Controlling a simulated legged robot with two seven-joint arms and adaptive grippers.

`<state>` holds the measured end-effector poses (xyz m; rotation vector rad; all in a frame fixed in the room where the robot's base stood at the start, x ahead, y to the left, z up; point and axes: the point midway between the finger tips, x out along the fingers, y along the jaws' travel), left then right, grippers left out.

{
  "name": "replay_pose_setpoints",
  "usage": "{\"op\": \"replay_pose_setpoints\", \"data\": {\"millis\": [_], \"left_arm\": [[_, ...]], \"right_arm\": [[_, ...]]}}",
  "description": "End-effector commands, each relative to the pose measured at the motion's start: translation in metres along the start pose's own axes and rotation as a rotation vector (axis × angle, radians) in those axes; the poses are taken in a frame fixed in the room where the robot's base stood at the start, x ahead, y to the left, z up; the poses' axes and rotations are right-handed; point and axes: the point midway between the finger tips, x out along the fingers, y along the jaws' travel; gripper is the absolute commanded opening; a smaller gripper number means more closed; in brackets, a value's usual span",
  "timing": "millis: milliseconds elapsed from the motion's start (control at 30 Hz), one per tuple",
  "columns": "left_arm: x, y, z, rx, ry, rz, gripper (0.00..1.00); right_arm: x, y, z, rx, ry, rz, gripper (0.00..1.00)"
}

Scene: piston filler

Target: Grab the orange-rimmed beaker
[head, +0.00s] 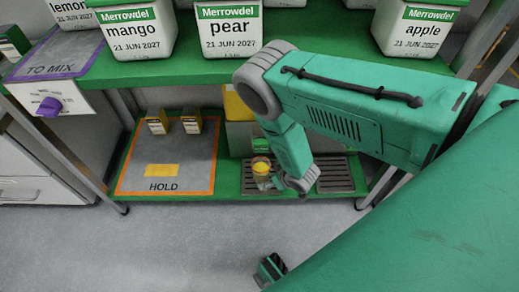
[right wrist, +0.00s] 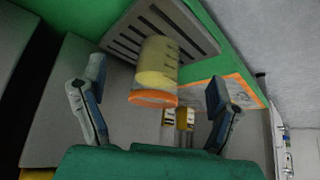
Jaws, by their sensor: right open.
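My right gripper (head: 284,183) is at the beaker's right side in the head view. In the right wrist view its two fingers (right wrist: 156,82) are spread apart, with the beaker in the gap between and beyond them. I see no clear contact. My left gripper is not in view.
The slatted tray (head: 336,174) lies right of the beaker. The orange-edged HOLD mat (head: 190,158) to the left bears two small yellow-and-dark boxes. The upper green shelf (head: 160,72) with white tubs overhangs this space.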

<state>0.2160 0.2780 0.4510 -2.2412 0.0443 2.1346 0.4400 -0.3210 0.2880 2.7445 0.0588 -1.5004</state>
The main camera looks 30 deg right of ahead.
Motion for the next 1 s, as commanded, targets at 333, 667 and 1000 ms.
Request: {"op": "replay_pose_setpoints", "data": {"millis": [333,667,1000], "left_arm": [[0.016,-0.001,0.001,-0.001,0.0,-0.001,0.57],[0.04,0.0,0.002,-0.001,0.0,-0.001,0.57],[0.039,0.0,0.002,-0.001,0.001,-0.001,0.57]], "right_arm": [[0.021,-0.001,-0.03,0.0,0.004,-0.001,0.83],[0.06,0.0,-0.049,0.0,0.0,0.0,0.83],[0.062,-0.001,-0.051,0.0,0.0,0.0,0.69]]}}
